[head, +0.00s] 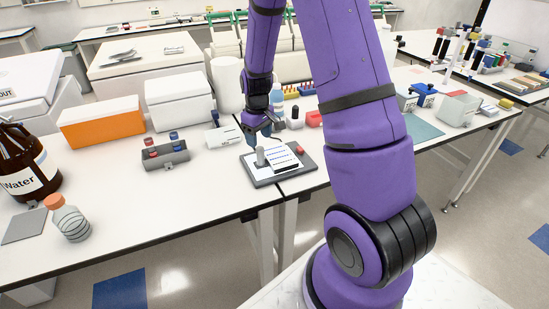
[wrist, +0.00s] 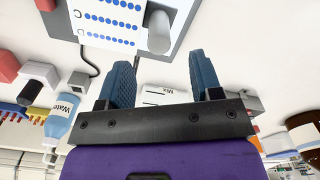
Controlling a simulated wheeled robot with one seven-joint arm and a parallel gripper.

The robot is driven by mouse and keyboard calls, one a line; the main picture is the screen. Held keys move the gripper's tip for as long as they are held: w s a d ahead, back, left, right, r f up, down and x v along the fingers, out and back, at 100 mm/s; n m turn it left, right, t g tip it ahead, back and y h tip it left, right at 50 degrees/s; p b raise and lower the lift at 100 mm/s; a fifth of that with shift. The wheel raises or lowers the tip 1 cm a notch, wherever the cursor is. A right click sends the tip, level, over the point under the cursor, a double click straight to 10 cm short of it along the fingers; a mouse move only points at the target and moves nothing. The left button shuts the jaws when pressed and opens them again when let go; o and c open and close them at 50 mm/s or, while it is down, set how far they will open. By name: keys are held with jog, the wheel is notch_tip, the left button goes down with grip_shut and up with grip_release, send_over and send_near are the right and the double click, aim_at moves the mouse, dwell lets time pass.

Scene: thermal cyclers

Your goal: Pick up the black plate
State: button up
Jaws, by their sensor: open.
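A small rectangular plate (head: 283,157) with a white top, rows of blue dots and a dark edge sits on a dark grey stand (head: 263,180) on the bench. No plainly all-black plate shows; I cannot tell if this is the one named. In the wrist view the plate (wrist: 108,20) is at the top, partly cut off, with a grey round post (wrist: 160,32) beside it. My gripper (head: 262,138) is just behind the stand in the head view. In the wrist view its two blue fingers (wrist: 162,66) are apart, with nothing between them.
A brown Water bottle (head: 22,165) and an orange-capped bottle (head: 68,218) are at far left. A red block (head: 314,118) stands behind.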

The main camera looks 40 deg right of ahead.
aim_at(260, 147)
jog(key=shift+f, duration=3.6)
grip_shut()
jog(key=shift+r, duration=0.15)
